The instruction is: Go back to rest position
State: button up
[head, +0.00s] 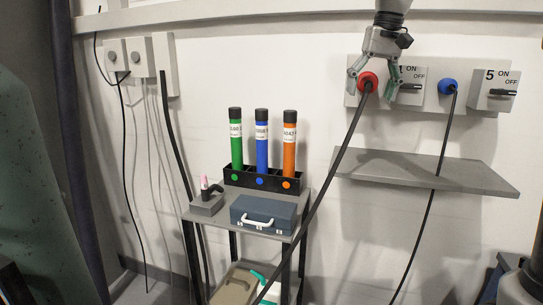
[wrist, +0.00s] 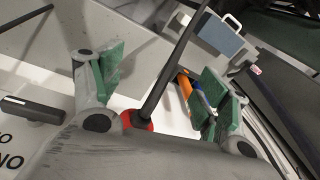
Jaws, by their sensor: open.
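My gripper (head: 377,80) is in front of the wall panel at the upper right in the head view. Its green-padded fingers are spread on either side of the red plug (head: 368,82), which sits at the panel with a black cable hanging down from it. In the wrist view my gripper (wrist: 158,92) is open, and the red plug (wrist: 137,121) with its cable lies between the fingers. I cannot tell whether a finger touches the plug. Part of the switch box behind the gripper is hidden.
A blue plug (head: 447,87) and a switch box marked 5 (head: 494,90) are to the right. A grey shelf (head: 425,176) juts out below. A small table holds a rack (head: 262,180) of green, blue and orange tubes and a blue case (head: 264,215). The red plug's cable crosses in front.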

jog(key=s+d+f+t, duration=0.1)
jog(key=s+d+f, duration=0.3)
jog(key=s, duration=0.4)
jog(key=s+d+f+t, duration=0.1)
jog(key=s+d+f, duration=0.3)
jog(key=s+f, duration=0.3)
jog(key=s+d+f+t+h, duration=0.1)
jog(key=s+d+f, duration=0.3)
jog(key=s, duration=0.7)
notch_tip(320, 180, down, 2)
jog(key=shift+f+n, duration=0.25)
jog(key=shift+n, duration=0.15)
jog(key=shift+s, duration=0.1)
